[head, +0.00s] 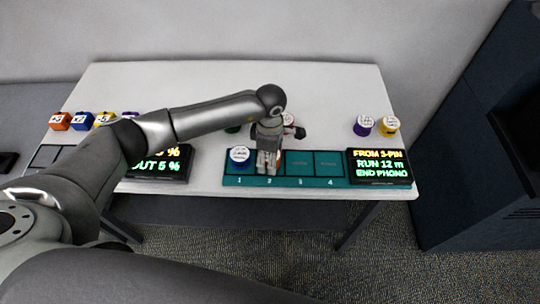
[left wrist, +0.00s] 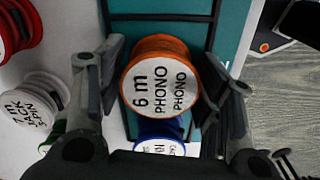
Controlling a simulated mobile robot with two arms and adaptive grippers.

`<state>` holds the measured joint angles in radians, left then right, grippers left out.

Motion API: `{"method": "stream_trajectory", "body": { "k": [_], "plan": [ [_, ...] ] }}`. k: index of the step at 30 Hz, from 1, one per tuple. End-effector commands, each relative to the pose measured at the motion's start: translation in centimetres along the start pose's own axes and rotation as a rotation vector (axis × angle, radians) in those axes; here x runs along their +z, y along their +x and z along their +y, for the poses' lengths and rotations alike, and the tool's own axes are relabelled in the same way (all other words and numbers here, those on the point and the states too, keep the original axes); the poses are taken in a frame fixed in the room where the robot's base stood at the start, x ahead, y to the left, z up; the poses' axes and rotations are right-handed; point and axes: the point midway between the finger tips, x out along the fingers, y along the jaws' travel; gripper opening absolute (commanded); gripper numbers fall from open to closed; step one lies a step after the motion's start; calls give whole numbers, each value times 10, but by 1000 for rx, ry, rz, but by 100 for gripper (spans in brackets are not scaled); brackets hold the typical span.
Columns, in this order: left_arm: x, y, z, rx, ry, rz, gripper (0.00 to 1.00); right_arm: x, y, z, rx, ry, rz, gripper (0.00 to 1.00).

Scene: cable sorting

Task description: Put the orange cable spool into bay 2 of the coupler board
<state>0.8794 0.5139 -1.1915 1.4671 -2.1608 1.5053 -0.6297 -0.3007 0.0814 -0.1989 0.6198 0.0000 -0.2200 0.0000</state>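The orange cable spool (left wrist: 160,85) has a white label reading "6 m PHONO PHONO". In the left wrist view it sits between the fingers of my left gripper (left wrist: 163,95), which appear to touch both sides. In the head view my left gripper (head: 268,168) points down over bay 2 of the teal coupler board (head: 300,182), and only a sliver of orange shows beside it. The spool looks larger than the blue one, so it seems held above the board; the exact gap is hidden. My right gripper is not in view.
A blue spool (head: 240,156) stands in bay 1. Bays 3 (head: 299,163) and 4 (head: 328,163) are empty. A sign (head: 380,167) stands right of the board, another sign (head: 160,163) left. Purple (head: 364,125) and yellow (head: 388,126) spools stand at right. A red-rimmed spool (head: 288,119) stands behind the gripper.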

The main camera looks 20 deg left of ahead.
Motion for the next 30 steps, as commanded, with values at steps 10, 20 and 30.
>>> {"method": "stream_trajectory", "body": {
  "k": [10,20,30],
  "plan": [
    [0,0,0,0,0,0,74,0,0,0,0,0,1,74],
    [0,-34,1,6,2,-1,74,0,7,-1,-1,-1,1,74],
    [0,-103,1,3,0,-1,74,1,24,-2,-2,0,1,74]
  ]
}}
